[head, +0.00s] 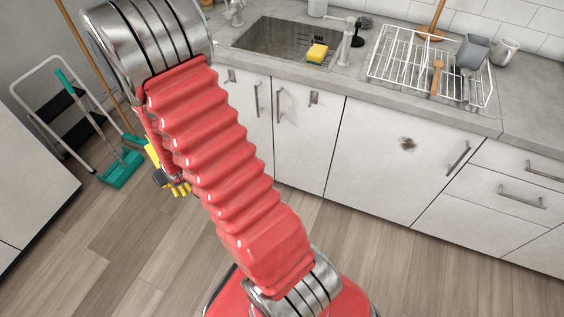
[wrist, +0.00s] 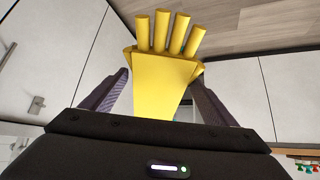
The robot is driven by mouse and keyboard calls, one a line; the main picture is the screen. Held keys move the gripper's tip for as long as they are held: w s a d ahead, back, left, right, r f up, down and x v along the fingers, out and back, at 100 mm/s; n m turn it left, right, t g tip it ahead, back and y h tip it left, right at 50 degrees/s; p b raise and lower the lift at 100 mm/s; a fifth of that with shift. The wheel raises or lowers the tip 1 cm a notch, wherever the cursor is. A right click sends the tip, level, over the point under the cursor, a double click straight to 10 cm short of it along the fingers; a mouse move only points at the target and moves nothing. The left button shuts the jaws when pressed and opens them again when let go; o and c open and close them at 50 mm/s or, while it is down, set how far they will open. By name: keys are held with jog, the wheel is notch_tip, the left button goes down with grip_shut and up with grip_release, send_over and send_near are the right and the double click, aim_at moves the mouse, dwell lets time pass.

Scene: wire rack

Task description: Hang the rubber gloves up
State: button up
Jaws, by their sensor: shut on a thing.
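A yellow rubber glove (wrist: 166,88) is in the wrist view, with its several fingers pointing to the top of the picture. My gripper (wrist: 160,82) is shut on it, one dark jaw at each side. In the head view bits of the yellow glove (head: 182,189) show left of my red arm; most of it and of my gripper is hidden behind the arm. Small metal hooks are on the cabinet doors, one at the left door (head: 231,76) and one on the middle door (head: 313,97). A hook (wrist: 37,104) also shows in the wrist view, left of the glove and apart from it.
A sink (head: 275,38) with a yellow sponge (head: 317,53) and a white wire dish rack (head: 400,62) are on the grey counter. A step ladder (head: 75,110) and a green dustpan (head: 122,169) stand at the left. The wooden floor before the cabinets is clear.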

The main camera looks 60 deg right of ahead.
jog(key=s+d+f+m+g+h, duration=0.1)
jog(key=s+d+f+m+h, duration=0.2)
jog(key=s+d+f, duration=0.35)
jog(key=s+d+f+m+g+h, duration=0.1)
jog(key=s+d+f+m+h, duration=0.25)
jog(key=d+f, duration=0.5)
jog(key=s+d+f+m+g+h, duration=0.1)
jog(key=s+d+f+m+h, duration=0.15)
jog(key=s+d+f, duration=0.55)
jog(key=s+d+m+g+h, duration=0.2)
jog(key=s+d+m, duration=0.15)
jog(key=s, duration=0.25)
jog(key=s+d+r+h, duration=0.2)
jog(key=d+r+h, duration=0.1)
jog(key=r, duration=0.9)
jog(key=shift+s+d+r+h, duration=0.15)
jog(key=shift+d+r+h, duration=0.05)
jog(key=shift+d+h, duration=0.25)
